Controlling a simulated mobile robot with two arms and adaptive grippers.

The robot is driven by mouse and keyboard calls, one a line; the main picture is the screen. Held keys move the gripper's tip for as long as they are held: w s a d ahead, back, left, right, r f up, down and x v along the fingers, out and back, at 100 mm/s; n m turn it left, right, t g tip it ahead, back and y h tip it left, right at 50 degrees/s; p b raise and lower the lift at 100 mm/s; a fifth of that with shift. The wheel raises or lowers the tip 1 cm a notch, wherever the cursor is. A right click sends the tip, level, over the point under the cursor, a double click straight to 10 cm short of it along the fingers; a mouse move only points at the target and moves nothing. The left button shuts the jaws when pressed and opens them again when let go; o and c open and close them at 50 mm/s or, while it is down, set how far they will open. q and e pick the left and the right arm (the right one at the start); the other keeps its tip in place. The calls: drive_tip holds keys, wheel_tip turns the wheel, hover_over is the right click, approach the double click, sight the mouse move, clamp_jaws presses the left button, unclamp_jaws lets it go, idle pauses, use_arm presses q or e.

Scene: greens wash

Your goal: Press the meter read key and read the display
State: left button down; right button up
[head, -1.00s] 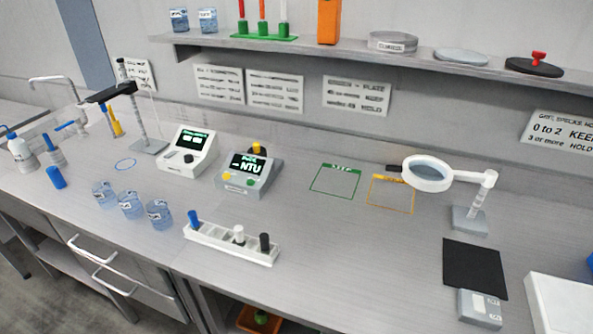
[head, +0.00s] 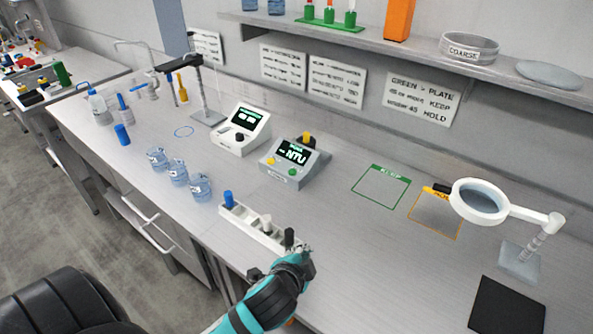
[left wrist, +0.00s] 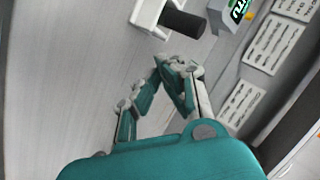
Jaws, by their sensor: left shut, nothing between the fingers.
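The grey turbidity meter (head: 294,163) stands on the bench with "NTU" on its dark display (head: 293,150); smaller text above is unclear. A yellow key (head: 271,161) and a green key (head: 292,172) sit on its front; which one is the read key I cannot tell. A corner of the meter shows in the left wrist view (left wrist: 239,10). My left gripper (head: 305,258) is shut and empty, in front of the meter near the black-capped end of the white rack. Its fingers show in the left wrist view (left wrist: 178,64). My right gripper is not in view.
The white rack (head: 250,229) holds blue, white and black pieces between my gripper and the meter. A second white instrument (head: 241,130) stands left of the meter. Several labelled beakers (head: 178,172) stand at left. A magnifier (head: 480,200) stands at right.

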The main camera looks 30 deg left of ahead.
use_arm(q)
drive_tip(key=w+d+r+m+t+h, duration=0.2)
drive_tip(key=w+d+r+m+h, duration=0.3)
drive_tip(key=m, duration=0.7)
drive_tip(key=w+d+r+m+t+h, duration=0.1)
drive_tip(key=w+d+r+m+h, duration=0.25)
drive_tip(key=w+r+m, duration=0.6)
drive_tip(key=w+d+r+m+t+h, duration=0.2)
drive_tip(key=w+d+m+h, duration=0.3)
drive_tip(key=m, duration=1)
drive_tip(key=w+a+f+m+g+y, duration=0.2)
drive_tip(key=a+f+m, duration=0.2)
drive_tip(key=a+m, duration=0.2)
drive_tip(key=w+a+f+m+g+y, duration=0.2)
drive_tip(key=w+a+f+m+g, duration=0.1)
drive_tip(key=a+m, duration=0.4)
drive_tip(key=w+a+r+m+g+y, duration=0.1)
drive_tip(key=a+m+y, duration=0.2)
drive_tip(key=a+y, duration=0.5)
drive_tip(key=a, duration=1.3)
drive_tip(key=shift+w, duration=0.25)
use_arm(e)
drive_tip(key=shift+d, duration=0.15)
use_arm(q)
drive_tip(key=shift+a+f, duration=0.1)
